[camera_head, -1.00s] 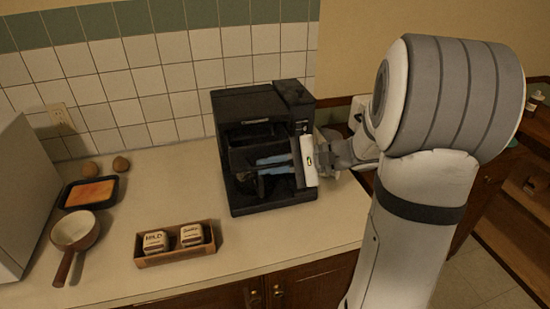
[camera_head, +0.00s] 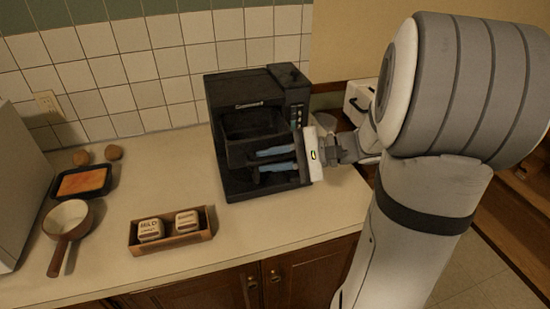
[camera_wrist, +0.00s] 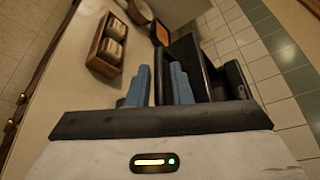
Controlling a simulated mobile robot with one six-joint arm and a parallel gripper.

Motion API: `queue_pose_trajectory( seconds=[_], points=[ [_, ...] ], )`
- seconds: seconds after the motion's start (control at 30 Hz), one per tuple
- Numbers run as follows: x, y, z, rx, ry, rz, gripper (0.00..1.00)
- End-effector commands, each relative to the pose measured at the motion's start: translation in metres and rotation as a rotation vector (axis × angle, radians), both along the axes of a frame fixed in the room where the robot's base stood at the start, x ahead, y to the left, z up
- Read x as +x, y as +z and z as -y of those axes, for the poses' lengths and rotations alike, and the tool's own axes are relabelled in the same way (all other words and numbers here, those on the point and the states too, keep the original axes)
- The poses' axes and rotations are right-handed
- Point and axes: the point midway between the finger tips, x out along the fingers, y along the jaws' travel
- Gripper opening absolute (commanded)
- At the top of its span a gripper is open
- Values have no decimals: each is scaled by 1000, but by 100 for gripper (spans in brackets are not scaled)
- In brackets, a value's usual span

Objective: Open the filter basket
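The black coffee machine (camera_head: 258,88) stands upright on the counter, its open front facing me. In the wrist view my gripper (camera_wrist: 158,75) shows both fingers beside the dark machine (camera_wrist: 192,62). Whether a finger touches the basket cannot be told.
A wooden box (camera_head: 171,236) with two labelled containers sits left of the machine. A pan (camera_head: 68,220), a dark tray with an orange item (camera_head: 82,182) and two brown round items (camera_head: 97,155) lie farther left. The counter between box and machine is clear.

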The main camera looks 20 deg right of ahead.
Motion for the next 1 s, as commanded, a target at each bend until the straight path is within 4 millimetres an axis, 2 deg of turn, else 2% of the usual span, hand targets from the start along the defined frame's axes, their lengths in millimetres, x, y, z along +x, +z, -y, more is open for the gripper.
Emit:
queue_pose_trajectory(
  seconds=[0.3, 0.5, 1.0],
  points=[
    [-15, 9, 46, 0, -6, 1, 19],
    [-22, 14, 66, 0, -2, 2, 19],
    [-24, 16, 69, 1, -2, -1, 19]
  ],
)
